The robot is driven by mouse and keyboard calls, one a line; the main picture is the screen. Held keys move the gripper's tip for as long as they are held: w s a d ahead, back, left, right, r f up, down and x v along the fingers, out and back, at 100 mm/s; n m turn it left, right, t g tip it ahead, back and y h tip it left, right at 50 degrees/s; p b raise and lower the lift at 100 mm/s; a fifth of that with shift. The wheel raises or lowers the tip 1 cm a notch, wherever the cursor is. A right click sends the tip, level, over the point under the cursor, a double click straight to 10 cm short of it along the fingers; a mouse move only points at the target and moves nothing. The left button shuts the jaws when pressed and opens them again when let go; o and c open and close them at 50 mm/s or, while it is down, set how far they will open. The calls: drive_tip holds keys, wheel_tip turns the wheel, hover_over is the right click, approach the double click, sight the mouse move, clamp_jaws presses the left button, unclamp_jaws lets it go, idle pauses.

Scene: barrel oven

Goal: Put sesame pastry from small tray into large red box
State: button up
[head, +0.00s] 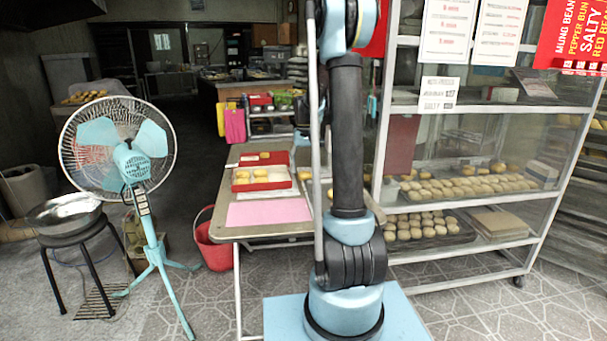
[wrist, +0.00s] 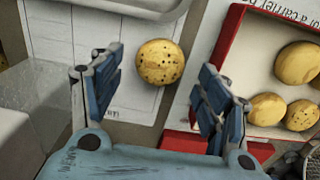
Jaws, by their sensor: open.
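A round golden pastry with dark specks (wrist: 160,62) lies on a pale surface with printed lines in the wrist view. My gripper (wrist: 161,68) is open, with its two blue-padded fingers apart on either side of the pastry in the picture. Nothing is held, and I cannot tell the height gap. A red-walled box (wrist: 225,45) with a white inside holds several pastries to the right. In the head view, a red box with pastries (head: 262,187) stands on the table. I cannot make out a separate small tray, and my gripper is hidden there.
The table (head: 225,222) has a pink sheet (head: 268,212) at its front. A glass-shelved rack with trays of pastries (head: 470,187) stands to the right. A fan (head: 125,150) and a red bucket (head: 208,245) stand on the left.

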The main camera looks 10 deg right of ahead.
wheel_tip(320, 180, up, 8)
drive_tip(key=s+r, duration=0.3)
drive_tip(key=s, duration=0.7)
drive_tip(key=s+f, duration=0.3)
drive_tip(key=s, duration=0.8)
drive_tip(key=s+f+t, duration=0.1)
drive_tip(key=s+f, duration=0.2)
drive_tip(key=s, duration=0.9)
drive_tip(key=shift+s+d+f+t, duration=0.15)
drive_tip(key=shift+s+t, duration=0.1)
drive_tip(key=shift+t, duration=0.05)
drive_tip(key=shift+o, duration=0.5)
drive_tip(key=s+f, duration=0.7)
drive_tip(key=s, duration=0.1)
drive_tip(key=shift+f+t, duration=0.3)
wheel_tip(320, 180, up, 16)
drive_tip(key=m+g, duration=0.1)
drive_tip(key=m, duration=0.4)
hover_over(305, 173)
drive_tip(key=s, duration=0.1)
drive_tip(key=shift+h, duration=0.3)
drive_tip(key=f, duration=0.5)
drive_tip(key=w+f, duration=0.1)
drive_tip(key=f, duration=1)
drive_tip(key=shift+w+f, duration=0.15)
drive_tip(key=shift+w, duration=0.1)
